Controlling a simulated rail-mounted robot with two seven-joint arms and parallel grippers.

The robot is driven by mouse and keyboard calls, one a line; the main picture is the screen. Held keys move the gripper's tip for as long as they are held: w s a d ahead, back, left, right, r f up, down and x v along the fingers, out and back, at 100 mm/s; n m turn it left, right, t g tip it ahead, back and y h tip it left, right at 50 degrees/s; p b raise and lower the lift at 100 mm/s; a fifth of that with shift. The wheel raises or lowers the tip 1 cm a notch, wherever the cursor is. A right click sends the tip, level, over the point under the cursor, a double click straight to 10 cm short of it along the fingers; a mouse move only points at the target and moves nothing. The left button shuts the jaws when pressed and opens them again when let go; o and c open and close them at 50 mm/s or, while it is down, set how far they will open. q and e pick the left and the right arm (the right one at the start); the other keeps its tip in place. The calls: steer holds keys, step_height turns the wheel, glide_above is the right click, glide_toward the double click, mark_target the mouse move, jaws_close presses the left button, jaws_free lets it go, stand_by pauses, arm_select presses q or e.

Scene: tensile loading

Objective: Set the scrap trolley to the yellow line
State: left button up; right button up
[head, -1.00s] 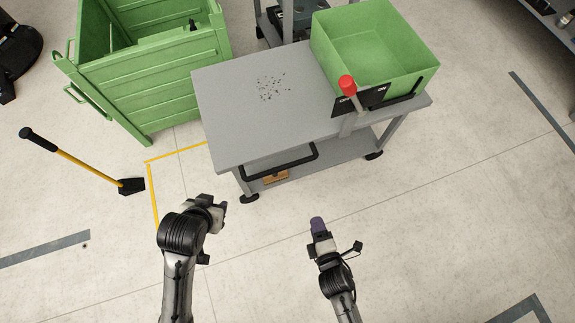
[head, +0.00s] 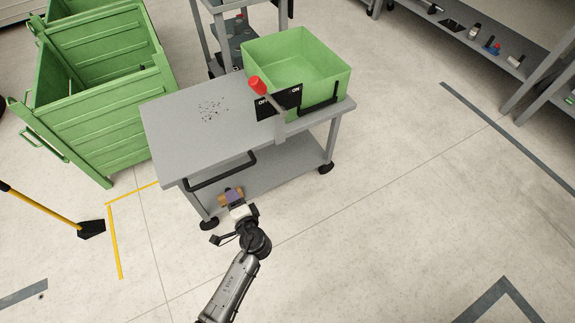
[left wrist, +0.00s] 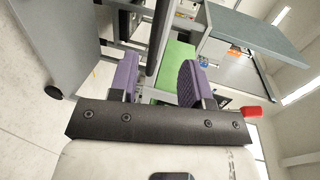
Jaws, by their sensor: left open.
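The scrap trolley (head: 165,125) is a grey two-level cart with a green bin (head: 320,75) on top. A red-knobbed lever (head: 258,86) stands by a black OFF/ON plate (head: 292,98), its knob on the OFF side. A black push handle (head: 205,183) runs along the near end. The yellow line (head: 115,245) forms a corner on the floor to the trolley's left. My left gripper (head: 233,195) is just below the handle in the head view. In the left wrist view its purple fingers (left wrist: 158,78) are apart, with a dark bar (left wrist: 158,40) beyond them. My right gripper is out of view.
Large green crates (head: 110,110) stand behind the yellow line. A yellow-handled shovel (head: 50,212) lies at the left. A grey rack (head: 235,35) stands behind the trolley and a workbench (head: 500,45) at the upper right. Floor to the right is clear.

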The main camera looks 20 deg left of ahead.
mark_target(223, 176)
arm_select(q)
steer(key=b+x, duration=0.5)
steer(key=x, duration=0.7)
steer(key=shift+w+f, duration=0.25)
steer(key=shift+w+a, duration=0.5)
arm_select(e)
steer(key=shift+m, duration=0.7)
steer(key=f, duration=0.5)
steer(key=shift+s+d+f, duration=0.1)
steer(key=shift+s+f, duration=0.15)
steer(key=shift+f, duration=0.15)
arm_select(q)
steer(key=shift+c, duration=0.2)
jaws_close()
